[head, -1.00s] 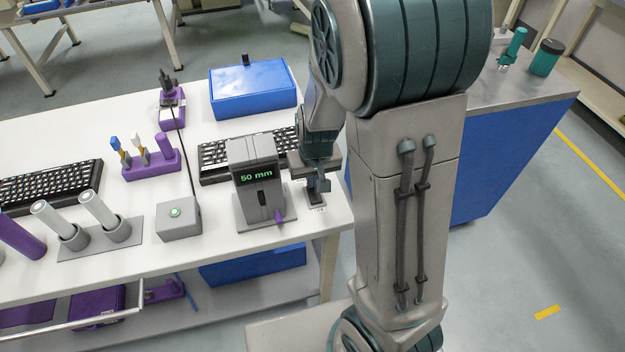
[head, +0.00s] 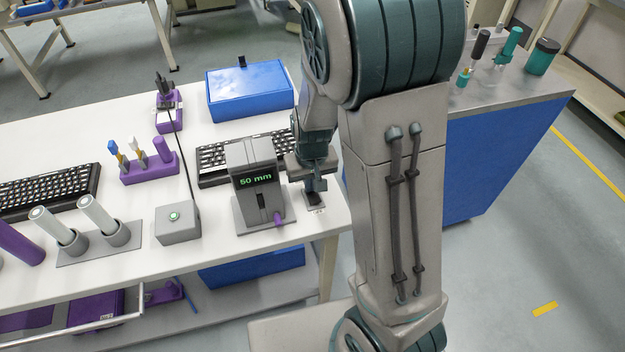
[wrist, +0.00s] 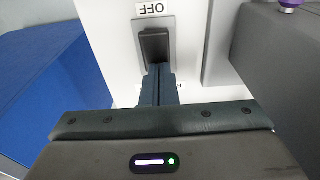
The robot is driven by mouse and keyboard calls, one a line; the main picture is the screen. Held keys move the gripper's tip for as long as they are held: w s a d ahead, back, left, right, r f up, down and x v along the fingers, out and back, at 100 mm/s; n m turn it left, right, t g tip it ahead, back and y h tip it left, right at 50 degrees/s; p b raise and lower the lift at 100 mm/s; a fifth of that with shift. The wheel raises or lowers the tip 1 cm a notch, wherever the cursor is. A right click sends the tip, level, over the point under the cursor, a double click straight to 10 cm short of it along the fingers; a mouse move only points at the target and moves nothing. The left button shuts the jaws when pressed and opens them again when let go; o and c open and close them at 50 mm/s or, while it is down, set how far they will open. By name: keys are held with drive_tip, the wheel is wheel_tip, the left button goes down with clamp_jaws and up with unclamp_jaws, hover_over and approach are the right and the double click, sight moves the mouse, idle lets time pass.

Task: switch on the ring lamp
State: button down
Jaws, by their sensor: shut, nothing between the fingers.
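A dark rocker switch (wrist: 154,44) sits in a grey plate on the white table, with the label OFF at its upper end in the wrist view. A second label by its other end is mostly hidden by my fingers. My gripper (wrist: 159,70) is shut and empty, its fingertips at the lower end of the rocker; I cannot tell whether they touch it. In the head view my gripper (head: 316,184) is over the switch plate (head: 315,207) at the table's right end. I cannot make out a ring lamp in either view.
A grey device (head: 255,180) reading 50 mm stands just left of my gripper. A keyboard (head: 225,160) lies behind it. A blue box (head: 250,92) stands at the back. A grey box with a green-lit button (head: 178,222) is further left. A blue-sided counter (head: 490,165) stands right.

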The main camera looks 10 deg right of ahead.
drive_tip(key=shift+s+d+r, duration=0.15)
drive_tip(key=shift+s+r, duration=0.1)
drive_tip(key=shift+s, duration=0.45)
wheel_tip(320, 180, up, 14)
drive_tip(key=w+p, duration=0.2)
drive_tip(key=p, duration=0.1)
drive_tip(key=shift+w+p, duration=0.25)
drive_tip(key=shift+p, duration=0.1)
drive_tip(key=shift+f, duration=0.1)
drive_tip(key=s+d+r+t, duration=0.1)
drive_tip(key=s+r, duration=0.2)
drive_tip(key=s, duration=0.4)
drive_tip(key=s+d+r, duration=0.1)
drive_tip(key=s+r, duration=0.2)
drive_tip(key=s, duration=0.5)
drive_tip(key=shift+s+d+m+t, duration=0.15)
drive_tip(key=shift+m+t, duration=0.15)
drive_tip(key=shift+t, duration=0.1)
